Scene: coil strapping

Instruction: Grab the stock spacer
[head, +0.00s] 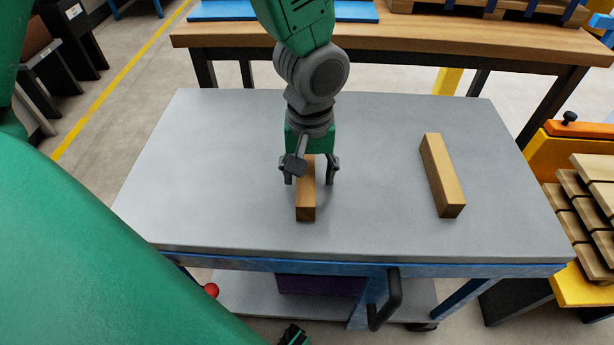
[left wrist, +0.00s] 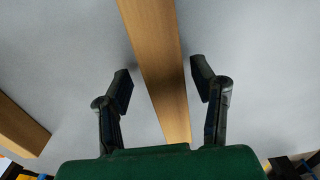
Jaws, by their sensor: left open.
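Two wooden blocks that look like spacers lie on the grey cart top. One block (head: 306,207) lies under my left gripper (head: 309,178); the other block (head: 442,174) lies apart to the right. The left gripper points down and is open, with one finger on each side of the near block. In the left wrist view, the block (left wrist: 158,62) runs between the open fingers (left wrist: 162,84), with a visible gap on both sides. The other block (left wrist: 16,130) shows at that view's left edge. The gripper hides the block's far part in the head view. I cannot make out my right gripper.
The cart top (head: 220,200) is otherwise clear. A black handle (head: 385,300) sticks out at its front edge. A wooden workbench (head: 420,38) stands behind the cart. A yellow rack with stacked wooden slats (head: 590,215) stands to the right.

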